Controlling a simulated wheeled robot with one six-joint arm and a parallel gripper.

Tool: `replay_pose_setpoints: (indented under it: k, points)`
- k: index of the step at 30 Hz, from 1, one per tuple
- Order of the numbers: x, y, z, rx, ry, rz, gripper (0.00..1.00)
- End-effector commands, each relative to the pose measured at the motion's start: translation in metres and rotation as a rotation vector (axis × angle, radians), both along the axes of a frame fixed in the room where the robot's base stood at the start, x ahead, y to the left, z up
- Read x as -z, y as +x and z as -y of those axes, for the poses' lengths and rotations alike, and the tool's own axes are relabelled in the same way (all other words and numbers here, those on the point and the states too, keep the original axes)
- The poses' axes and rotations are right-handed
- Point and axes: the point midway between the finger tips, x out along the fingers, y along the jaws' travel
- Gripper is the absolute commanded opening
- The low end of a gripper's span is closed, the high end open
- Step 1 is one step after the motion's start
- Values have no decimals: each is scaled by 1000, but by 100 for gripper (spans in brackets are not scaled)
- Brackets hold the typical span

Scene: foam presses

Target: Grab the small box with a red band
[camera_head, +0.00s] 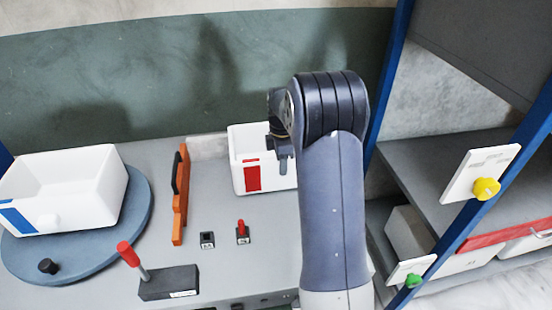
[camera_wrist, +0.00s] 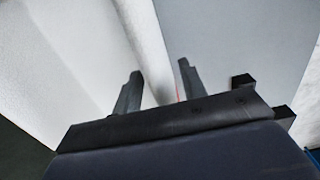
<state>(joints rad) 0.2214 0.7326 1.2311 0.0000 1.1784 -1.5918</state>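The small white open box with a red band (camera_head: 237,160) stands at the back of the grey worktop, partly hidden behind my arm. Its red band is on the front face. My gripper (camera_head: 283,165) is at the box's right part, pointing down, mostly hidden by my own arm link. In the wrist view my gripper (camera_wrist: 159,72) has its two fingers apart. A white wall of the box (camera_wrist: 146,40) runs between them, and a thin red sliver shows by the right finger. I cannot tell whether either finger touches the wall.
A white box with a blue band (camera_head: 75,180) sits on a blue turntable (camera_head: 135,225) at left. An orange upright bar (camera_head: 181,195), small switches and a red-knobbed lever (camera_head: 125,253) stand on the worktop (camera_head: 215,275). A blue-framed shelf (camera_head: 430,160) is at right.

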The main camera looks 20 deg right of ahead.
Motion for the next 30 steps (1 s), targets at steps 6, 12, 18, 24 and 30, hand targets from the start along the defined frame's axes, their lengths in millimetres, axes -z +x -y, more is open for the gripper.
replay_pose_setpoints:
  k: [6,12,18,24,30]
  points:
    - [10,0,0,0,0,0,40]
    - [10,0,0,0,0,1,34]
    - [10,0,0,0,0,1,18]
    - [10,0,0,0,0,1,2]
    - [10,0,0,0,0,1,0]
